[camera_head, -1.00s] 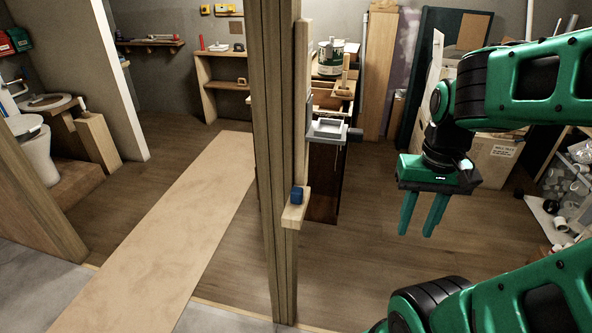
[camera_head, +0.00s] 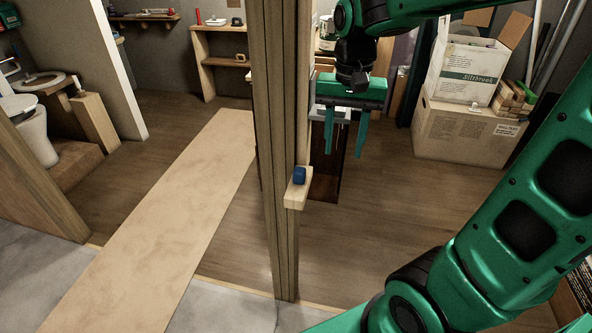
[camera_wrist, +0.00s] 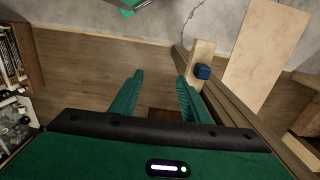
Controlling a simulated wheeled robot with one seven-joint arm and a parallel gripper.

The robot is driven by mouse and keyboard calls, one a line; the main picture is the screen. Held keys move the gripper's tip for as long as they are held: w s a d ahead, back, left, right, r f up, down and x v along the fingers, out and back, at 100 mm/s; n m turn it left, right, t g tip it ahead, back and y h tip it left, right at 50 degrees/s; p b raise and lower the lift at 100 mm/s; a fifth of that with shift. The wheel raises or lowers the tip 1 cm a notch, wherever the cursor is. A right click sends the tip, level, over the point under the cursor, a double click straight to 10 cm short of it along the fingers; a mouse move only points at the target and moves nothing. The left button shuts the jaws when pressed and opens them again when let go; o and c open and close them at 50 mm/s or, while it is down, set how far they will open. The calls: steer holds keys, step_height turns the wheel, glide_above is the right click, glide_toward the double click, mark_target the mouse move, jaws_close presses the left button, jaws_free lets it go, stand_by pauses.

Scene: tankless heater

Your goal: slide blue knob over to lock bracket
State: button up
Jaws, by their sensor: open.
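The blue knob (camera_head: 299,175) sits on a small light wooden ledge (camera_head: 297,198) fixed to the wooden post (camera_head: 276,120). It also shows in the wrist view (camera_wrist: 203,72), right of my fingers. My gripper (camera_head: 345,150) is open and empty, fingers pointing down, to the right of and above the knob in the head view. In the wrist view my gripper's two fingers (camera_wrist: 157,80) are spread with nothing between them. A grey bracket-like part (camera_head: 318,113) shows partly behind my gripper; most of it is hidden, and I cannot tell whether it is the lock bracket.
The post stands just left of my gripper. A light board (camera_head: 165,220) lies on the floor to the left. Cardboard boxes (camera_head: 465,130) stand at the back right. The wooden floor (camera_head: 400,215) right of the post is clear.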

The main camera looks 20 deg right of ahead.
glide_toward(299, 169)
step_height(299, 169, down, 10)
steer(key=shift+f, duration=0.2)
stand_by(0.3)
